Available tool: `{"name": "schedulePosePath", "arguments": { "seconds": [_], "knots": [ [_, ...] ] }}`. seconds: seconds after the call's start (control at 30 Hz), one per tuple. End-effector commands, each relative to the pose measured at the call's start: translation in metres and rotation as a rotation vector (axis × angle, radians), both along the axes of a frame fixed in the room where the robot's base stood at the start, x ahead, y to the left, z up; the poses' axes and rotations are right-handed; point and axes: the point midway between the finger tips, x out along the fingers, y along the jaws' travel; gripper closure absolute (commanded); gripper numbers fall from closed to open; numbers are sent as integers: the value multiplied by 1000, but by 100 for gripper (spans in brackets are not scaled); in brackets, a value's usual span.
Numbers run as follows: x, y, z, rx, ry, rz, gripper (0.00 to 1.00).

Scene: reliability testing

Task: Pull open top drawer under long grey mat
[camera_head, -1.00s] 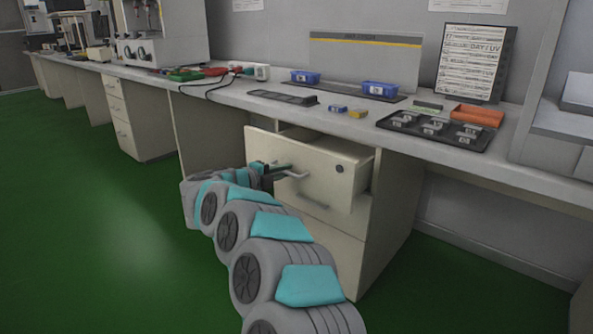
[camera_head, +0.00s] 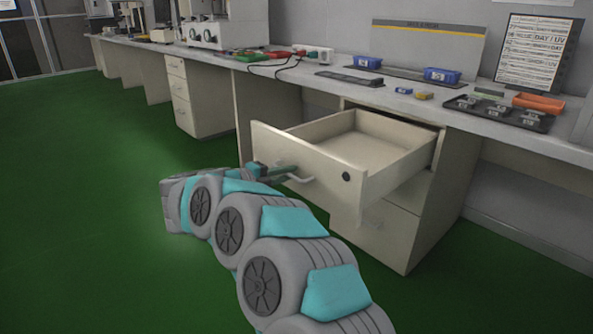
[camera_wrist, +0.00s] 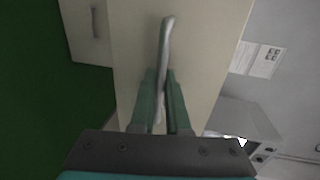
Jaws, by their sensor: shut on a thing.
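The top drawer (camera_head: 310,190) of the cream cabinet is pulled far out, and its inside looks empty. Its front carries a bar handle and a dark round lock. My gripper (camera_head: 283,172) is at the drawer front, shut on the handle (camera_head: 300,179). In the wrist view my two green fingers (camera_wrist: 163,100) close around the handle (camera_wrist: 165,45), which stands out from the drawer front (camera_wrist: 205,60). A long grey mat (camera_head: 350,79) lies on the bench above the drawer. A second long flat mat (camera_head: 410,75) lies behind it under two blue bins.
The bench (camera_head: 290,75) runs across above the drawer. A black tray (camera_head: 500,112), an orange tray (camera_head: 538,103) and blue bins (camera_head: 442,75) sit on it. A closed lower drawer (camera_head: 375,225) is beneath. Green floor (camera_head: 90,200) is clear at the left.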

Motion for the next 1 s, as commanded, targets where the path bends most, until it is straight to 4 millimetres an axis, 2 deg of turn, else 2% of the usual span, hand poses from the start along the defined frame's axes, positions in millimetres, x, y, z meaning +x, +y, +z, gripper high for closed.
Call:
{"name": "schedulePosePath", "arguments": {
  "seconds": [0.47,0.5,0.6,0.87,1.0],
  "knots": [
    [-5,5,-1,1,2,2,100],
    [-5,5,-1,1,2,2,84],
    [-5,5,-1,2,1,2,75],
    [-5,6,0,2,0,1,75],
    [-14,17,3,1,-1,4,75]
  ]
}}
